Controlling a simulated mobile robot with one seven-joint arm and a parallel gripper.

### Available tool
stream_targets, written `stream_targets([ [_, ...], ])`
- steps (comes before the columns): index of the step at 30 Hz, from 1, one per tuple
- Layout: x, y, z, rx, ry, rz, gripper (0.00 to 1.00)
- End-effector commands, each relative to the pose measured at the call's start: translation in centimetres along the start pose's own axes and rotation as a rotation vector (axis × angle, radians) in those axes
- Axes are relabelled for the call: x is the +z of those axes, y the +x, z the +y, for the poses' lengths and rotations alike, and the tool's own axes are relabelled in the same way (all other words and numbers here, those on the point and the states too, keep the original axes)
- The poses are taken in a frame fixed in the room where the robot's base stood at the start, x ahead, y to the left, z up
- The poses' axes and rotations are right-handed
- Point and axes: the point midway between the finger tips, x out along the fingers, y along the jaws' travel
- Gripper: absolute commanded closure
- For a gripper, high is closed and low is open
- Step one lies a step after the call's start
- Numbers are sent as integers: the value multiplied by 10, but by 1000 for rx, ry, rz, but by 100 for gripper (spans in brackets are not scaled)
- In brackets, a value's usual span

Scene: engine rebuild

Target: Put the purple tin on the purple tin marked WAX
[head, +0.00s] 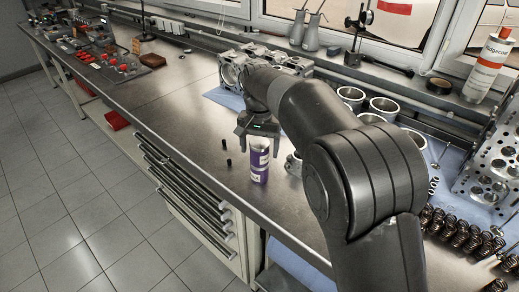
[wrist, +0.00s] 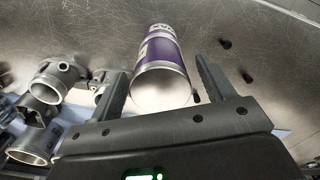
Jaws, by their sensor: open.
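Two purple tins with silver ends stand stacked on the metal bench in the head view. The upper purple tin (head: 260,155) rests on the lower purple tin (head: 260,175), with no clear tilt. In the wrist view the upper tin (wrist: 165,55) shows its silver top toward me, and the lettering WAX shows on the lower tin (wrist: 163,30) beyond it. My gripper (head: 258,148) is open just above and around the stack's top. In the wrist view my gripper's fingers (wrist: 160,72) lie on either side of the upper tin, with gaps visible.
Small black cylinders (head: 228,162) stand left of the stack. Metal housings (wrist: 55,75) stand close on the other side. Silver cylinder liners (head: 381,106), coil springs (head: 455,230) and an engine block (head: 240,68) lie farther along. The bench's front edge is close; the bench left of the stack is mostly free.

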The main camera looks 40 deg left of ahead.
Motion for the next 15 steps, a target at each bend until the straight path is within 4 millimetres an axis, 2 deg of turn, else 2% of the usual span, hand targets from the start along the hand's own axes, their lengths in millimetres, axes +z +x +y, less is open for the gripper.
stream_targets([
  [9, -1, -67, 0, -3, 1, 4, 25],
  [15, -1, -99, 0, -2, 0, 2, 25],
])
